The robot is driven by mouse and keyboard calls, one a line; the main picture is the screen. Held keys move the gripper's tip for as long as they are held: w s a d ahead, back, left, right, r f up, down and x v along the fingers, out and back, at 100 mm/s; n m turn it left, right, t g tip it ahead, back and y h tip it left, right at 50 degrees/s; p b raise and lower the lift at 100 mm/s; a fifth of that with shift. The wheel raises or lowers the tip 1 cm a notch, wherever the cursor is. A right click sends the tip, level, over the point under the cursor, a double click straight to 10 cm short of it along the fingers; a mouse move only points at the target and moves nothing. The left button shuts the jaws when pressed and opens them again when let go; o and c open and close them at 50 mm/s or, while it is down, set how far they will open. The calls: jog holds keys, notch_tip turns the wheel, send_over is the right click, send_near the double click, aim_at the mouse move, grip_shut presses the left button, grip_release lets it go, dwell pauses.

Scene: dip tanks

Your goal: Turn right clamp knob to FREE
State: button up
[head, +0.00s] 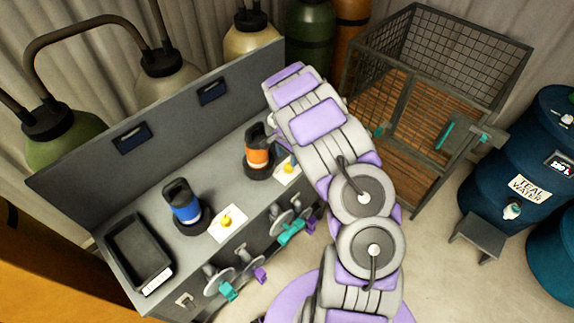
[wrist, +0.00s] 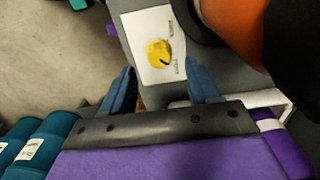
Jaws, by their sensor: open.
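The right clamp knob (head: 289,169) is yellow and sits on a white label plate beside the orange-and-black tool (head: 257,157). In the wrist view the knob (wrist: 158,52) lies just beyond and between my fingertips, with a gap and no contact visible. A dark mark on it points toward the lower right of that view. Small print on the plate (wrist: 148,24) is too small to read. My gripper (wrist: 161,78) is open and empty, its two blue fingers on either side of the plate's near end. In the head view my arm hides most of the gripper.
The orange tool (wrist: 235,25) stands close right of the knob in the wrist view. On the grey bench are a blue tool (head: 186,207), another yellow knob (head: 226,219) and a black tray (head: 138,250). Valve handles (head: 291,232) stick out from the bench front. A mesh cage (head: 440,60) stands behind right.

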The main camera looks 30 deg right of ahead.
aim_at(289, 165)
jog(key=f, duration=0.2)
jog(key=d+f, duration=0.1)
jog(key=f, duration=0.1)
jog(key=shift+f+b, duration=0.3)
jog(key=shift+f, duration=0.1)
jog(key=shift+a+f, duration=0.15)
jog(key=shift+f, duration=0.05)
jog(key=shift+a, duration=0.1)
jog(key=shift+a, duration=0.1)
jog(key=shift+c, duration=0.3)
jog(key=shift+d, duration=0.2)
jog(key=c, duration=1)
